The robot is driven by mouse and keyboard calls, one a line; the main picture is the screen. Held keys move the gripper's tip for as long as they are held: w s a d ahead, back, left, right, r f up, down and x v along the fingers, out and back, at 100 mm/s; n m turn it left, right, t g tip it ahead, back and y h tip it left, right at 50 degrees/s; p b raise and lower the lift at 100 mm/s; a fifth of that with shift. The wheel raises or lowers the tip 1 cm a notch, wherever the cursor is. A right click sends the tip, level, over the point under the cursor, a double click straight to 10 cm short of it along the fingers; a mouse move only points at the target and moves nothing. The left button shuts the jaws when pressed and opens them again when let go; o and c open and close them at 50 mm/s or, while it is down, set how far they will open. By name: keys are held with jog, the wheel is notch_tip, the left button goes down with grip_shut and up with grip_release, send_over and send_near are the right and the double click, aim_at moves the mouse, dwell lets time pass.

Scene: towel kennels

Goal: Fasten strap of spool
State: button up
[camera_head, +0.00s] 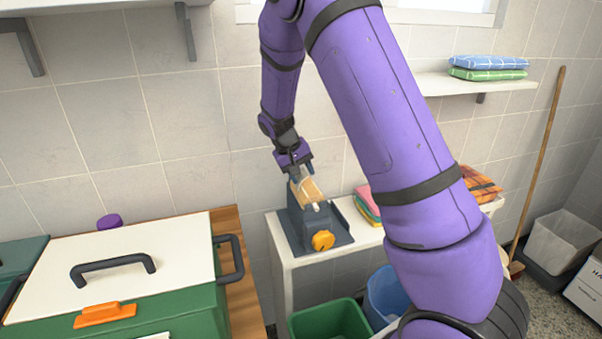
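A dark grey holder (299,224) with an orange knob (322,240) on its front stands on a small white-topped stand against the tiled wall. A tan piece (306,190), which looks like the spool or part of it, sits at the top of the holder, with small pale parts beside it. I cannot make out a separate strap. My purple gripper (299,172) points down at the top of the tan piece, touching it or very close. The fingertips are small and partly merge with the tan piece, so I cannot tell whether they are open or shut on it.
A green case (190,318) with a white lid, black handles and an orange latch (104,315) is at left. Folded cloths (366,203) lie right of the holder. A green bin (328,320) and a blue bin (384,292) stand below. My arm hides the middle right.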

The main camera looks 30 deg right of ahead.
aim_at(309, 183)
jog(key=c, duration=0.5)
jog(key=shift+d, duration=0.1)
jog(key=shift+c, duration=0.2)
jog(key=shift+s+d+f+t+y, duration=0.15)
jog(key=shift+d+y, duration=0.25)
jog(key=shift+y, duration=0.5)
jog(key=shift+s+d+f+t+y, duration=0.15)
jog(key=shift+d+y, duration=0.25)
jog(key=shift+y, duration=0.5)
jog(key=shift+d+f+t+y, duration=0.2)
jog(key=shift+d+f+y, duration=0.1)
jog(key=shift+y, duration=0.6)
jog(key=shift+d+f+t+y, duration=0.2)
jog(key=shift+d+f+y, duration=0.1)
jog(key=shift+y, duration=0.6)
jog(key=shift+f, duration=0.1)
jog(key=o, duration=0.9)
jog(key=shift+c, duration=0.2)
